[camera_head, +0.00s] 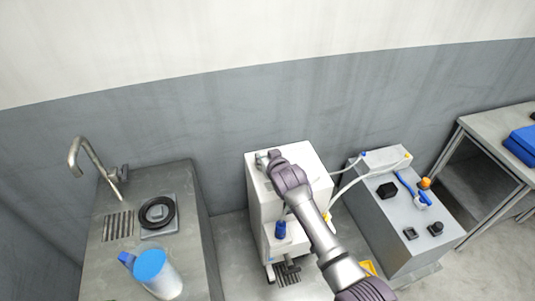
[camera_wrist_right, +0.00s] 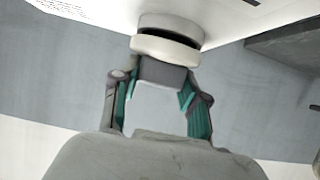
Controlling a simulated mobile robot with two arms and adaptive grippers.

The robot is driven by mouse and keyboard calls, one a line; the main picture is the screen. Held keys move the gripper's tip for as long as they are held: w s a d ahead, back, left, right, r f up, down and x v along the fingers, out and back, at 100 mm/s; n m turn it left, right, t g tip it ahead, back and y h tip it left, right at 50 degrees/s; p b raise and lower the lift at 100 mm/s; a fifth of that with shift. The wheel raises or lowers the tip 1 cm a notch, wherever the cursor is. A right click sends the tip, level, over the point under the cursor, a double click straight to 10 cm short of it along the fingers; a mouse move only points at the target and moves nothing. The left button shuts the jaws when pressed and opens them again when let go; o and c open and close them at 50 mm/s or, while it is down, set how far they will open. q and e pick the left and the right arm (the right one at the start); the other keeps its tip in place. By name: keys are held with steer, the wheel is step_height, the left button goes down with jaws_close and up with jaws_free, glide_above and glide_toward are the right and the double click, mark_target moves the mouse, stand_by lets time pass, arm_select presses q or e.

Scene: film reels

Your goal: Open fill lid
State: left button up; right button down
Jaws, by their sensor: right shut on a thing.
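The white machine (camera_head: 309,159) stands in the middle of the head view, and my right arm reaches over its top. My right gripper (camera_head: 268,158) is at the top's back left corner, where the wrist hides much of the spot. In the right wrist view the fill lid (camera_wrist_right: 167,44) is a round white cap with a dark gap around it. A grey block (camera_wrist_right: 165,74) sticks out from it. My right gripper (camera_wrist_right: 163,82) has its teal-padded fingers shut on this block. The lid looks seated on the machine; whether it has turned I cannot tell. My left gripper is not in view.
A sink counter (camera_head: 199,215) with a tap (camera_head: 98,160) and a blue-lidded jug (camera_head: 152,272) is at the left. A grey unit (camera_head: 400,240) with hoses stands at the right. A table (camera_head: 490,128) with a blue item (camera_head: 522,143) is farther right.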

steer(key=r+g+p, duration=0.1)
steer(key=w+g+p, duration=0.1)
steer(key=p, duration=0.1)
steer(key=shift+a+r, duration=0.1)
steer(key=shift+r, duration=0.3)
steer(key=shift+w+g+h+p, duration=0.15)
steer(key=shift+g+h+p, duration=0.15)
steer(key=shift+g+p, duration=0.1)
steer(key=shift+w+a+r+g, duration=0.1)
steer(key=shift+w+g, duration=0.25)
steer(key=shift+g, duration=0.35)
steer(key=shift+w+a+r+g, duration=0.1)
steer(key=shift+w+g, duration=0.25)
steer(key=shift+g, duration=0.55)
